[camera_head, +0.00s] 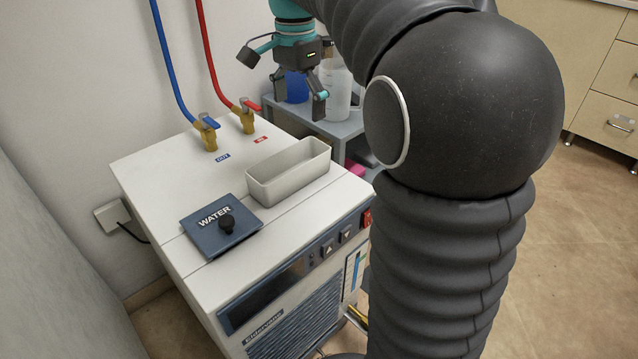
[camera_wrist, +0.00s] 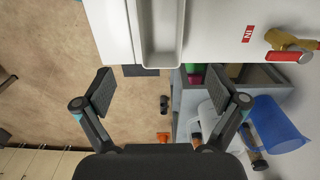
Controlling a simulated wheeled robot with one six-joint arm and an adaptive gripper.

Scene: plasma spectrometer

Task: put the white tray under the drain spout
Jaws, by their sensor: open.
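The white tray (camera_head: 290,178), a narrow rectangular open box, sits upright on the top of the white chiller cabinet (camera_head: 150,165), near its right edge. It looks empty. Part of it shows at the top of the wrist view (camera_wrist: 160,35). My gripper (camera_head: 300,92) is above and beyond the tray, apart from it, with its fingers spread and nothing between them. In the wrist view my gripper (camera_wrist: 160,98) has the tray ahead of its fingers. I cannot clearly make out the drain spout; a small yellow part (camera_head: 356,315) shows low on the cabinet's front, partly hidden by my arm.
A blue WATER lid (camera_head: 205,240) with a black knob lies left of the tray. Brass valves (camera_head: 208,138) with blue and red hoses stand behind. Drawers (camera_head: 605,90) stand right, across open floor.

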